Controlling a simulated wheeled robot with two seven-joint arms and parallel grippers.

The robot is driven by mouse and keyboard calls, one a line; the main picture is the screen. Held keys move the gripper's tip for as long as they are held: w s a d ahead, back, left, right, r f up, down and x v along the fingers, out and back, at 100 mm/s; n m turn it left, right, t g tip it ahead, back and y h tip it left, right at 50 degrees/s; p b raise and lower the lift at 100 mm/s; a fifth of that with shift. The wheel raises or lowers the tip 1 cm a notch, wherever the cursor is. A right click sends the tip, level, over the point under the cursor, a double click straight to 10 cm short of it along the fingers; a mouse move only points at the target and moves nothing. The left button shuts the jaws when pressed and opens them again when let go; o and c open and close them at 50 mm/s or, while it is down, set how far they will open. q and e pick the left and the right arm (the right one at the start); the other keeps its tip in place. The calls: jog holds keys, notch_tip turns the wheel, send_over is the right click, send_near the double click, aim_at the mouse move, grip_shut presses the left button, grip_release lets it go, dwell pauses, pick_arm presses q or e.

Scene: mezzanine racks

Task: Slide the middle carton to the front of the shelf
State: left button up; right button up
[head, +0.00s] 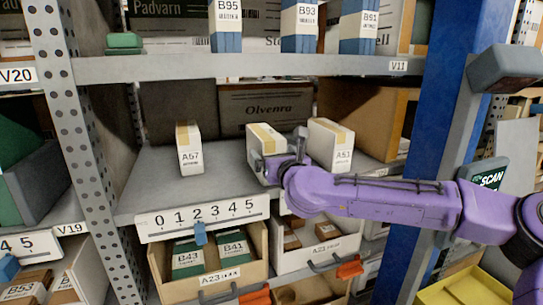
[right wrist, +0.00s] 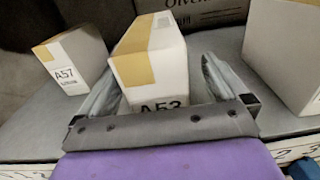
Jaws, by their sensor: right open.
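The middle carton (head: 266,136) is white with a tan tape strip and stands on the grey shelf (head: 225,180), between two similar cartons. In the right wrist view the middle carton (right wrist: 155,62) shows the label A53, partly cut off by my gripper's palm. My right gripper (head: 280,152) is at the front of this carton. In the wrist view the open fingers of my right gripper (right wrist: 160,72) reach along both sides of it, with a small gap at the right; contact at the left is unclear. My left gripper is not in view.
The A57 carton (head: 189,148) stands left of the middle one, and another carton (head: 330,143) stands close on its right. The shelf's front edge carries a number strip 0 to 5 (head: 203,217). A shelf board (head: 240,67) runs above; a blue post (head: 432,130) stands right.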

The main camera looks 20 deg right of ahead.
jog(key=s+b, duration=0.3)
jog(key=s, duration=0.7)
jog(key=shift+s+d+b, duration=0.15)
jog(key=shift+s+b, duration=0.2)
jog(key=shift+b, duration=0.05)
jog(key=s+a+f+n+g, duration=0.15)
jog(key=f+n, duration=0.45)
jog(key=f, duration=0.6)
jog(key=s+f+n+g, duration=0.25)
jog(key=f+n, duration=0.45)
jog(key=f, duration=0.5)
jog(key=s+a+f+n+g, duration=0.1)
jog(key=s+f+n+g, duration=0.15)
jog(key=f+n, duration=0.65)
jog(key=s+d+f+n+g+h, duration=0.2)
jog(key=s+d+f, duration=0.4)
jog(key=s+f, duration=0.6)
jog(key=s+d+f+n+g+h, duration=0.1)
jog(key=s+d+f+n+g, duration=0.4)
jog(key=s+f, duration=0.8)
jog(key=s+d+g, duration=0.1)
jog(key=s, duration=0.1)
jog(key=shift+s+d+h, duration=0.3)
jog(key=shift+h, duration=0.1)
